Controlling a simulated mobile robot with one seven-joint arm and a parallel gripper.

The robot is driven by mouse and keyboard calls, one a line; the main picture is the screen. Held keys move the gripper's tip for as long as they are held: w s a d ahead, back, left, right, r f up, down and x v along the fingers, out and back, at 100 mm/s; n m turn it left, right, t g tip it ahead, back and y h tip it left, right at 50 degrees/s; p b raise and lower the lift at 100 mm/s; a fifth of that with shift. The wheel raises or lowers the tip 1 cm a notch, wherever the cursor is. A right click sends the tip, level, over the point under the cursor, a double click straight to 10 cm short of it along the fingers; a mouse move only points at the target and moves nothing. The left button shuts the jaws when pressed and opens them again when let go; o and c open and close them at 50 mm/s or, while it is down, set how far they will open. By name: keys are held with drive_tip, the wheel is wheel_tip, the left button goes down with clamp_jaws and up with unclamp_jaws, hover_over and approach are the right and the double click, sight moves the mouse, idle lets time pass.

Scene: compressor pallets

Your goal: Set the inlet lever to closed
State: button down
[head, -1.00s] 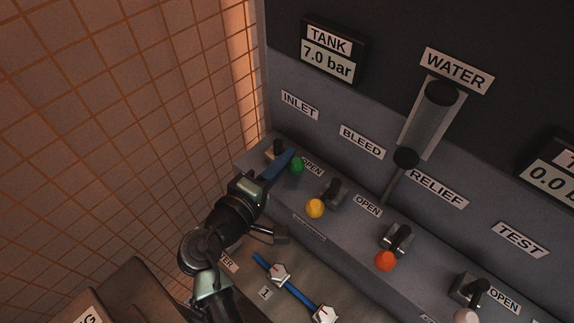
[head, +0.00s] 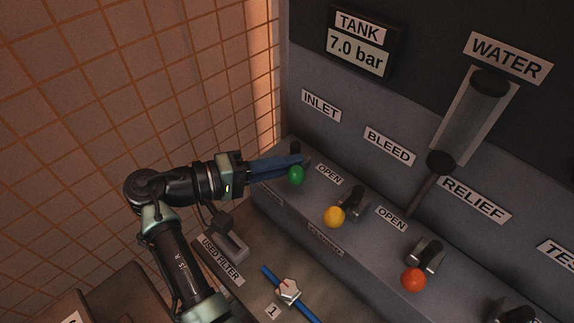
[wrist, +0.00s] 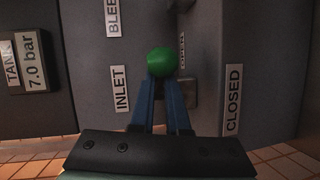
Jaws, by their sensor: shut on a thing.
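The inlet lever has a green knob (head: 296,175) at the left end of the sloped panel; the knob also shows in the wrist view (wrist: 162,62). My gripper (head: 294,163) reaches it from the left, its blue fingers shut on the lever at the knob. In the wrist view the two fingers (wrist: 161,82) meet the knob from below. The OPEN label (head: 330,174) lies to the right of the knob. The wrist view shows the CLOSED label (wrist: 233,99) right of the fingers and the INLET label (wrist: 120,89) to the left. My fingers hide part of the lever.
The yellow-knobbed bleed lever (head: 335,217) and the red-knobbed relief lever (head: 413,279) stand farther right along the panel. The tank display (head: 357,52) reads 7.0 bar. A tiled wall (head: 140,80) bounds the left.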

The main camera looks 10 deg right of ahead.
drive_tip(key=shift+s+d+f, duration=0.15)
drive_tip(key=shift+s+d, duration=0.05)
drive_tip(key=c, duration=1)
unclamp_jaws()
drive_tip(key=shift+o, duration=0.4)
drive_tip(key=shift+a+r, duration=0.1)
drive_tip(key=shift+r, duration=0.1)
